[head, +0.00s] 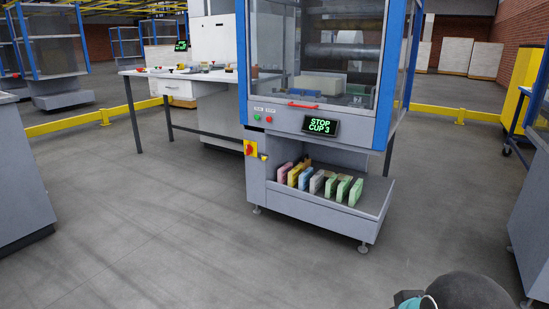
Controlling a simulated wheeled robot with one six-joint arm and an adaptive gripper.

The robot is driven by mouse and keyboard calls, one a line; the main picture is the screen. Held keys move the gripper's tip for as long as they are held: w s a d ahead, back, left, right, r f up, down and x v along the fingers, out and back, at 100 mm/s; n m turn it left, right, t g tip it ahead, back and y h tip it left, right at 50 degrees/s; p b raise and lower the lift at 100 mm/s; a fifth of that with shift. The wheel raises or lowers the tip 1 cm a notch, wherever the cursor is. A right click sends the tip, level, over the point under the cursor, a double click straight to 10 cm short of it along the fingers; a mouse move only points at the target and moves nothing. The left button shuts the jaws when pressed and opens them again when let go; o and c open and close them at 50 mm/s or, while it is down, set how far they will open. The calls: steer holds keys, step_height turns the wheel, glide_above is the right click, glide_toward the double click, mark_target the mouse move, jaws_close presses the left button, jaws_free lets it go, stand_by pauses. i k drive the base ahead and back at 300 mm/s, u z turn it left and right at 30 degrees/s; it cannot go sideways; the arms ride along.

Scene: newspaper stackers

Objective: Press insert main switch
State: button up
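The stacker machine (312,117) stands at centre with a blue frame and clear panels. A red and yellow rotary switch (250,148), which looks like the main switch, sits on its lower left front. A small yellow part (264,156) is just right of it. A green button (257,117) and a red button (269,119) sit higher on the front, under small labels too small to read. A display (321,126) reads "STOP CUP 3". My gripper does not show; only a dark rounded part, likely of my arm, shows at the bottom right, well apart from the machine.
A shelf (374,203) low on the machine holds several coloured bundles (318,181). A workbench (215,92) with small items stands behind left. Grey cabinets stand at the left (22,165) and right (530,200) edges. The floor (160,235) before the machine is clear.

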mark_target(249, 149)
steer(key=u, duration=0.4)
steer(key=i, duration=1.3)
steer(key=u, duration=0.8)
steer(key=i, duration=1.4)
steer(key=z, duration=0.4)
